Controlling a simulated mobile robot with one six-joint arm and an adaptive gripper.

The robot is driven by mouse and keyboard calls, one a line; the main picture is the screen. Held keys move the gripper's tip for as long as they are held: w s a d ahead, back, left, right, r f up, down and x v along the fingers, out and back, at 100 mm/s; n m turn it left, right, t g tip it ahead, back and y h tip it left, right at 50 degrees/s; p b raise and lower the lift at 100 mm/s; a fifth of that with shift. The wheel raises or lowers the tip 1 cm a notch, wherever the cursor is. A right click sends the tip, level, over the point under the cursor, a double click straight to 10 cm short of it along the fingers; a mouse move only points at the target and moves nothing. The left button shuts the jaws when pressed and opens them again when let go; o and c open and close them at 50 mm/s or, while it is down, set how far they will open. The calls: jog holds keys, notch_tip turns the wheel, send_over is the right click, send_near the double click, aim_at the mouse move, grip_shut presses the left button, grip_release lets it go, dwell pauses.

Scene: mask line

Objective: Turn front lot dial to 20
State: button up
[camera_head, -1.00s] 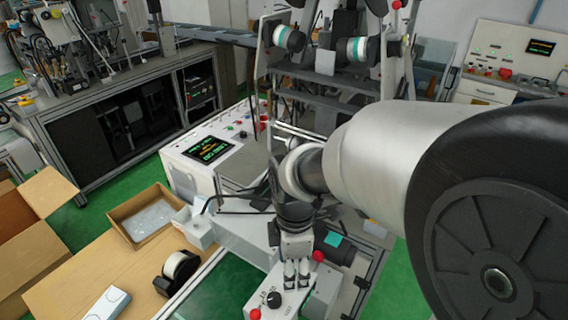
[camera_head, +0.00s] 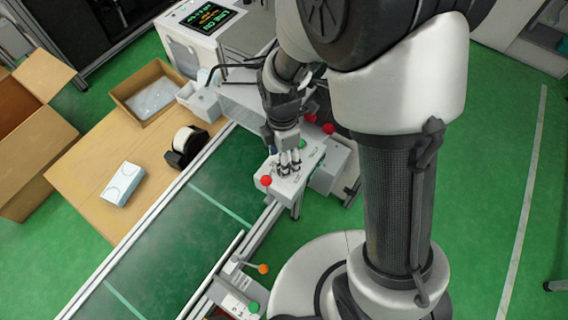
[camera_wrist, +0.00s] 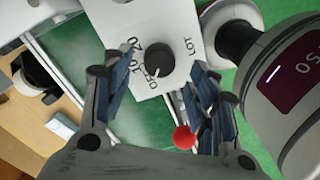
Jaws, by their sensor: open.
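The front lot dial (camera_wrist: 160,62) is a round black knob on a white panel (camera_wrist: 165,18). In the wrist view, labels OFF, 10 and 20 curve along the knob's left side, and LOT is printed to the right. A pale mark shows at the knob's lower left, on the side of OFF; the exact setting is hard to read. My gripper (camera_wrist: 163,98) is open, its two fingers on either side of the panel and apart from the knob. In the head view, my gripper (camera_head: 289,165) is above the white control box (camera_head: 285,190) and hides the dial.
A red knob (camera_head: 266,181) sits on the box's front end, with a green button (camera_head: 302,144) behind. A brown table (camera_head: 110,190) holds a tape roll (camera_head: 186,143), a white box (camera_head: 123,184) and an open carton (camera_head: 150,92). A green belt lies left of the control box.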

jog(key=shift+f+b, duration=0.4)
jog(key=shift+f, duration=1.3)
jog(key=shift+c, duration=0.6)
jog(key=c, duration=1)
